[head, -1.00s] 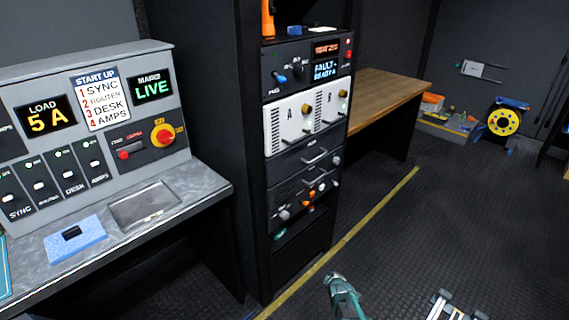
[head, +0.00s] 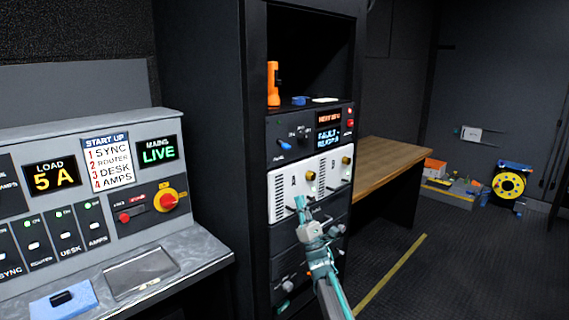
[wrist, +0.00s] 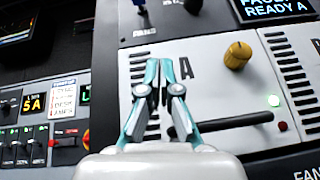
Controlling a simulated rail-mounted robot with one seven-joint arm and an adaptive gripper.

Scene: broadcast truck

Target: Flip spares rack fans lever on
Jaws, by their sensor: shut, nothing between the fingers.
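The equipment rack (head: 258,120) stands in the middle of the head view. My gripper (head: 300,202) is in front of its white A/B unit (head: 284,184), below the letter A. In the wrist view my gripper (wrist: 160,68) is shut and empty, its teal fingertips together over the white vents left of the A. A label beginning "FAN" (wrist: 312,150) shows on the dark panel at lower right, cut off by the frame. I cannot pick out the fans lever itself or its position.
Above the white unit, a dark panel has a blue lever (head: 284,145) and a display (head: 328,130) reading fault and ready. An orange torch (head: 273,85) stands above it. The console (head: 100,215) is at left, the wooden bench (head: 390,160) at right.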

